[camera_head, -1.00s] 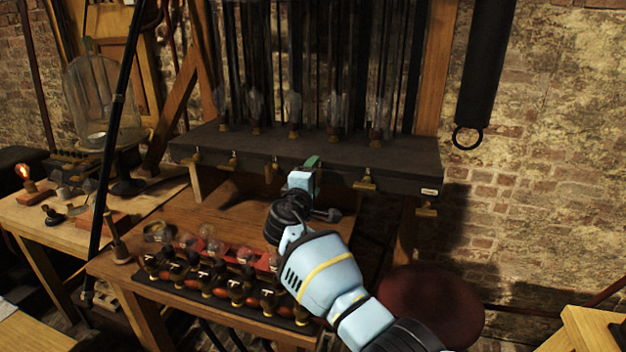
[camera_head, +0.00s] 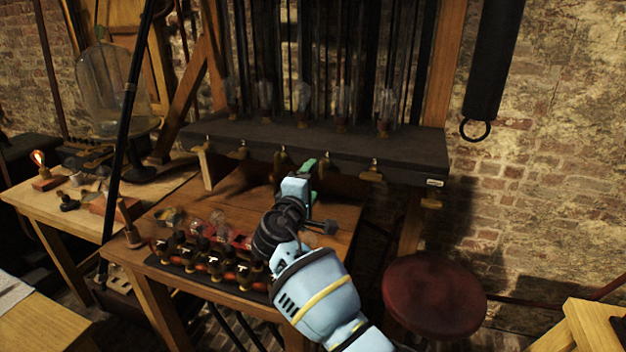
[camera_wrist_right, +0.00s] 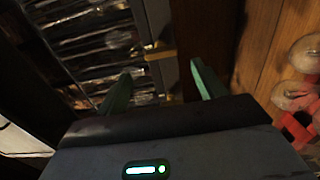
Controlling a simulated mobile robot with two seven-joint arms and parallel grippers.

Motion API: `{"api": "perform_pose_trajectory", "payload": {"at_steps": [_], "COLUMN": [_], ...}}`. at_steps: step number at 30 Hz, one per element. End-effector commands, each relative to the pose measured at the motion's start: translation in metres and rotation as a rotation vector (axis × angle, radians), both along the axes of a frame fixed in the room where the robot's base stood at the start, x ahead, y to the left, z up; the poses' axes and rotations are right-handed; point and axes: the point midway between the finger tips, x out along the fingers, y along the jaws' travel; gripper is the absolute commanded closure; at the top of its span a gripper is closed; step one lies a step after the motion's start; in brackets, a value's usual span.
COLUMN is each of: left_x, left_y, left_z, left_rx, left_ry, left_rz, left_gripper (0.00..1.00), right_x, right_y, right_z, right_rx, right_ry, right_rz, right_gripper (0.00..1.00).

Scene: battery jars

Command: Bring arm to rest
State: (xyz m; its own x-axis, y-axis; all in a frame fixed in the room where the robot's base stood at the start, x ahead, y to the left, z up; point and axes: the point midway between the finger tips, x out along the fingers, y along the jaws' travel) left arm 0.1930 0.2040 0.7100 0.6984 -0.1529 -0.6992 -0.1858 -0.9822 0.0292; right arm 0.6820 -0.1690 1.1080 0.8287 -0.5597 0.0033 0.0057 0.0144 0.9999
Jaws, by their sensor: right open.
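My right arm comes in from the lower right in the head view. Its gripper (camera_head: 306,172) is above the wooden bench (camera_head: 330,215), close to the front edge of the dark shelf (camera_head: 330,150). In the right wrist view the two green fingers (camera_wrist_right: 160,88) stand apart with nothing between them. The shelf's front edge and a brass fitting lie beyond the fingers there. My left gripper does not show in either view.
A row of bulbs and black switches (camera_head: 215,255) stands on the bench, left of my right forearm. A round red stool (camera_head: 433,295) is at the right. A glass bell jar (camera_head: 110,85) and a small lit bulb (camera_head: 40,160) are on the left table.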

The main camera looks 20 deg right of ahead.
Motion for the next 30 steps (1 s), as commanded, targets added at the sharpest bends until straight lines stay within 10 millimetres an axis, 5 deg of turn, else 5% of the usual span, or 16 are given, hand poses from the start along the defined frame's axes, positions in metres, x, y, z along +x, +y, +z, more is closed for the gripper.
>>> {"api": "perform_pose_trajectory", "payload": {"at_steps": [8, 11, 14, 21, 30], "left_x": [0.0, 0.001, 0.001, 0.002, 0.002], "left_y": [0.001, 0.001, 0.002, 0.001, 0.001], "left_z": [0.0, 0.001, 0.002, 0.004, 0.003], "left_rx": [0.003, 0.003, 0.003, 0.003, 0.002], "left_ry": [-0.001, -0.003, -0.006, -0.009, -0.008], "left_rz": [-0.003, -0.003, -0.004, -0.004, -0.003], "left_gripper": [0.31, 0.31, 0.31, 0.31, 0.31], "right_x": [-0.001, -0.009, -0.028, -0.116, -0.263], "right_y": [-0.001, -0.007, -0.02, -0.054, -0.077], "right_z": [-0.004, -0.024, -0.065, -0.187, -0.291], "right_rx": [0.006, 0.052, 0.152, 0.491, 0.873], "right_ry": [0.004, 0.025, 0.071, 0.218, 0.399], "right_rz": [-0.001, -0.008, -0.026, -0.112, -0.26], "right_gripper": [0.31, 0.31, 0.31, 0.31, 0.31]}}
